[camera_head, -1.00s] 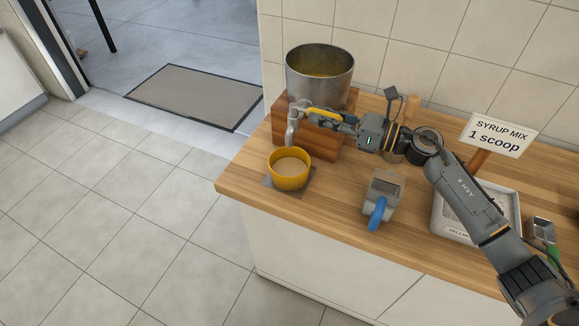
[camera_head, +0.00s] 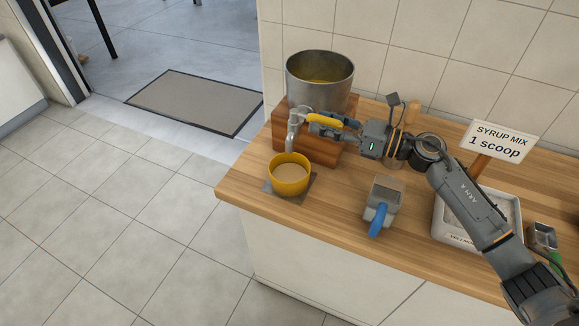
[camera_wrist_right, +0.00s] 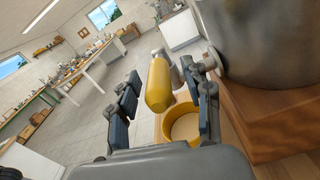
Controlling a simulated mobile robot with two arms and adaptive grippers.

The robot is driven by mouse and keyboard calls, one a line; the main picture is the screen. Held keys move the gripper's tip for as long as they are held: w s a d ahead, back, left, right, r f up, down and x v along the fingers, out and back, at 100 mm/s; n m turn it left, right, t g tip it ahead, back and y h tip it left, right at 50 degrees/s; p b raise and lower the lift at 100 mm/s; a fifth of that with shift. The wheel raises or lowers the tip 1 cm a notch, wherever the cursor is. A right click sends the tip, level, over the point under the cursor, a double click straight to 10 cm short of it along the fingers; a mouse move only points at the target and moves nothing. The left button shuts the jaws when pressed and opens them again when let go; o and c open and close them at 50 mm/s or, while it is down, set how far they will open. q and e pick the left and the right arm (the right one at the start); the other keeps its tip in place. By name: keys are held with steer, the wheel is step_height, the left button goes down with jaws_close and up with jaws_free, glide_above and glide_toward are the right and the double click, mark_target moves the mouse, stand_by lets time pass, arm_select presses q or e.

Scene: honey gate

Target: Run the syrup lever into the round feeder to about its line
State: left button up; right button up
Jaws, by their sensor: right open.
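The syrup lever (camera_head: 324,119) is a yellow handle on the metal tap (camera_head: 293,130) below the pot. My right gripper (camera_head: 322,124) is open at the lever. In the right wrist view, the yellow lever (camera_wrist_right: 158,84) lies between the two spread fingers, with a gap on the left side. The round feeder (camera_head: 289,184) is a yellow cup on a grey square plate, under the tap's spout. A pale tan surface shows inside it. I cannot make out its line or a running stream. My left gripper is not in view.
A steel pot (camera_head: 319,77) with amber content stands on a wooden block (camera_head: 322,151). A grey scoop (camera_head: 383,196) with a blue handle lies to the right. A white tray (camera_head: 441,225) and a syrup mix sign (camera_head: 498,141) stand farther right. The counter's front edge is close to the feeder.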

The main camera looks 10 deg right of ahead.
steer(key=b+v, duration=0.3)
steer(key=v, duration=0.3)
steer(key=shift+s+d, duration=0.25)
stand_by(0.5)
